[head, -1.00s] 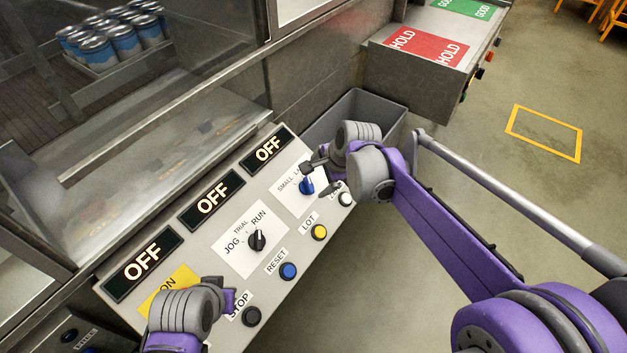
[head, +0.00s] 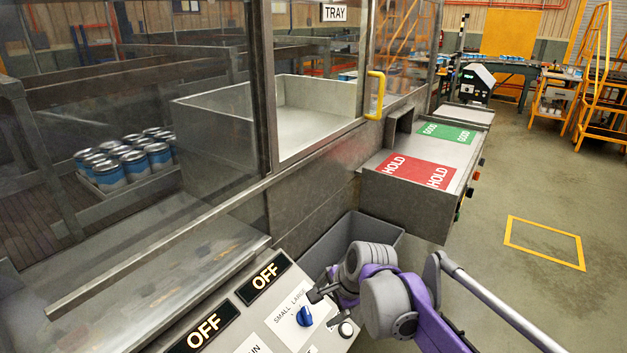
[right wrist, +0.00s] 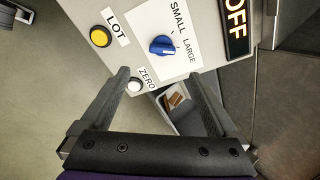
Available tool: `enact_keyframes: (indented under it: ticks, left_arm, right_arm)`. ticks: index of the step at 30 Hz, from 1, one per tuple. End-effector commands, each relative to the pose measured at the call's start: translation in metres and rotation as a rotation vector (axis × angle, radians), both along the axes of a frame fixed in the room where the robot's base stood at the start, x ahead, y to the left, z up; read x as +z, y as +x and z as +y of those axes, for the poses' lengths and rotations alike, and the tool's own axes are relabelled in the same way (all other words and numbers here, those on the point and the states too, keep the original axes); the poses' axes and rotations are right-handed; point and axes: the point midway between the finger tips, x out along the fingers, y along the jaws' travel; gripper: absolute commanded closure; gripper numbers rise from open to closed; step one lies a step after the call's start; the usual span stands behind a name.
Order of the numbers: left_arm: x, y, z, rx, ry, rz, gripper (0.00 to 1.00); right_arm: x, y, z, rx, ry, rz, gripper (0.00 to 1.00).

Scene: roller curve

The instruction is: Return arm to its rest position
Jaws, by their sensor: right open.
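My right gripper (head: 328,300) is open and empty, just above and to the right of a blue selector knob (head: 304,316) on the sloped control panel (head: 269,334). In the right wrist view the two fingers of my right gripper (right wrist: 163,82) are spread wide. The blue knob (right wrist: 162,45) sits beyond the fingertips, apart from them, between the words SMALL and LARGE. The white ZERO button (right wrist: 135,85) is near the left fingertip. My right arm comes in from the lower right. My left gripper is out of view.
A grey bin (head: 388,231) stands behind my right gripper; the wrist view shows small brown pieces (right wrist: 176,97) in it. A ledge with a red HOLD area (head: 416,169) and a green GOOD area (head: 446,132) juts out behind. Open floor (head: 500,290) lies to the right.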

Motion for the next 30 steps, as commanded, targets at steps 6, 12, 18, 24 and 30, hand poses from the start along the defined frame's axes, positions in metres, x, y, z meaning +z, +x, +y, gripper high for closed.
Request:
enact_keyframes:
  ticks: [6, 12, 18, 24, 30]
  left_arm:
    - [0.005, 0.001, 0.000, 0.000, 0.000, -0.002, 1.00]
    - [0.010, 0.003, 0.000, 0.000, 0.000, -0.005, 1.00]
    - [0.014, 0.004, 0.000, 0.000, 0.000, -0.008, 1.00]
    - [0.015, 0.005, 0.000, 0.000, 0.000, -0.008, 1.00]
    - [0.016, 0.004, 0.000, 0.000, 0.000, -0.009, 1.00]
  right_arm:
    - [0.002, -0.062, -0.043, 0.223, -0.169, -0.103, 0.05]
    - [-0.017, -0.147, -0.091, 0.553, -0.419, -0.210, 0.05]
    - [-0.049, -0.215, -0.123, 0.841, -0.629, -0.262, 0.05]
    - [-0.068, -0.245, -0.136, 0.989, -0.729, -0.273, 0.05]
    - [-0.070, -0.247, -0.137, 1.000, -0.737, -0.274, 0.05]
